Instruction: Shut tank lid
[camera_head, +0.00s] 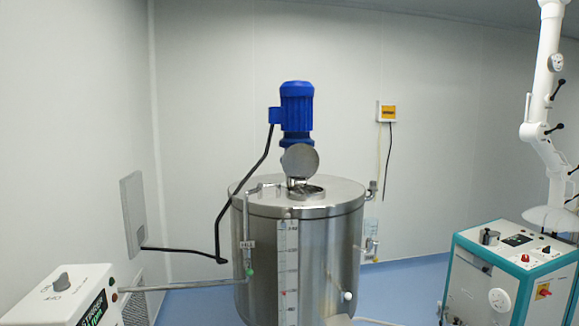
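The steel tank (262,250) stands in the middle of the view, with a level scale down its front. Its small round lid (299,160) is raised and stands roughly upright above the tank top, in front of the blue motor. The hatch opening (307,192) below the lid is uncovered on the tank top. My gripper is not in this view, so its place and state are hidden.
A blue motor (297,108) rises behind the lid. A thin pipe (247,230) runs along the tank's left side. A white control box (65,302) is at lower left. A white-teal cabinet (490,275) and a white jointed arm (541,110) stand at right.

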